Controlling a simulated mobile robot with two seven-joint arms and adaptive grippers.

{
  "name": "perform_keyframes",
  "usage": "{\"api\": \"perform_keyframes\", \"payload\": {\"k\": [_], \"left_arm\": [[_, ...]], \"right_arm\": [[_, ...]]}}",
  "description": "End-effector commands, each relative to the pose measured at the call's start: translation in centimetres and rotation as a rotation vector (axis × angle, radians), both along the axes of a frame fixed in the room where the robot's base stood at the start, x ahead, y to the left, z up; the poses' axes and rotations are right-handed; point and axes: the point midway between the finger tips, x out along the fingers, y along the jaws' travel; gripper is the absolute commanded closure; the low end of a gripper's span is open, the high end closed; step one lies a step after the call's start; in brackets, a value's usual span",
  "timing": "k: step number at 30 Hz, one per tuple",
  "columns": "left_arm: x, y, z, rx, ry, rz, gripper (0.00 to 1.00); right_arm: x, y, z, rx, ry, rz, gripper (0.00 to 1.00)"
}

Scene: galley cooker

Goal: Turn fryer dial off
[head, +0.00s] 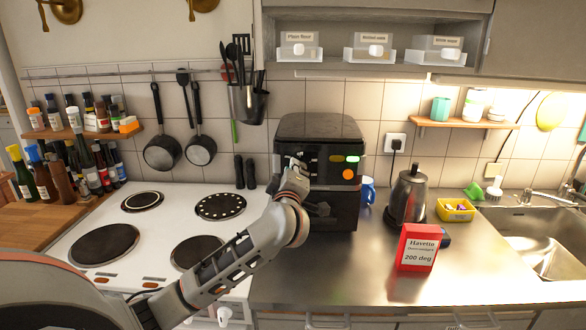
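The black fryer (320,125) stands on the steel counter against the tiled wall. Its front panel shows green lit marks (345,158) and a round orange spot (348,174). My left gripper (299,166) is at the left part of this panel, close in front of it. The wrist and fingers cover part of the panel, so I cannot make out a dial there or its setting. The fingers are small and overlap the dark front; I cannot tell if they are open or touching anything. My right gripper is not recognisable in view.
A white stove (75,212) is left of the fryer. Right of it are a blue mug (368,191), a kettle (408,195), a red card box (418,247) and a yellow tub (456,210). A sink (545,240) is far right.

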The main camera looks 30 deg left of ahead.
Motion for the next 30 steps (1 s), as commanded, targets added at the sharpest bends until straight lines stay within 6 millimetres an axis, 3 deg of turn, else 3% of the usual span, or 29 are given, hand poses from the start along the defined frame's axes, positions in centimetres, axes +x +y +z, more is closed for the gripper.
{"api": "perform_keyframes", "payload": {"k": [30], "left_arm": [[0.0, 0.0, -2.7, -0.827, -0.503, 0.001, 1.00]], "right_arm": [[0.2, 0.9, -0.2, 0.015, -0.009, 0.003, 0.60]]}}
